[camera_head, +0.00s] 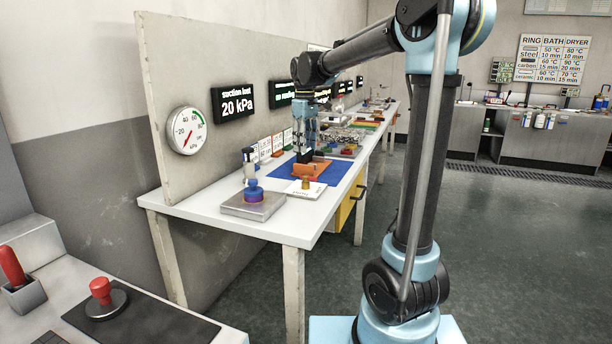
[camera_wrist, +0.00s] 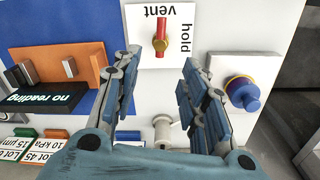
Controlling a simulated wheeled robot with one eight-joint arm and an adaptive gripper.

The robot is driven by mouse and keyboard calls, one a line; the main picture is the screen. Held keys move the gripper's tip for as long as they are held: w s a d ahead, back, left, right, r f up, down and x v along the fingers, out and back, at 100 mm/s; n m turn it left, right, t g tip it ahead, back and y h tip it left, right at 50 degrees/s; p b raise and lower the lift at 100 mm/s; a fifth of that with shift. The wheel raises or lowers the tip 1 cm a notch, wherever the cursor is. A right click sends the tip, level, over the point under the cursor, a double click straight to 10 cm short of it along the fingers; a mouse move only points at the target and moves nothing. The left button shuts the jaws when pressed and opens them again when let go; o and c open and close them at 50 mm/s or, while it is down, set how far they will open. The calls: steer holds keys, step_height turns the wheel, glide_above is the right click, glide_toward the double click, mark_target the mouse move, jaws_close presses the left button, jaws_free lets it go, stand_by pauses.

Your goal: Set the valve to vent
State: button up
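The valve is a small red lever (camera_wrist: 161,28) on a brass pivot, on a white plate (camera_wrist: 143,50) lettered "vent" and "hold". In the wrist view the lever points up toward "vent". In the head view the plate (camera_head: 316,189) lies near the front edge of the white bench, with the valve too small to read. My gripper (camera_wrist: 162,62) is open and empty, its two fingers on either side below the lever in the wrist view. It touches nothing that I can make out. In the head view my gripper (camera_head: 304,153) hangs over the bench by the orange block.
A blue knob (camera_wrist: 243,93) on a metal block (camera_head: 258,207) stands beside the plate. An orange block (camera_head: 306,169) sits on a blue mat (camera_head: 285,173). A dial gauge (camera_head: 187,131) and a display (camera_head: 233,102) reading "suction lost 20 kPa" hang on the back panel.

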mark_target(306, 176)
step_height(306, 176, down, 12)
steer(key=shift+d+r, duration=0.1)
steer(key=shift+r, duration=0.15)
stand_by(0.3)
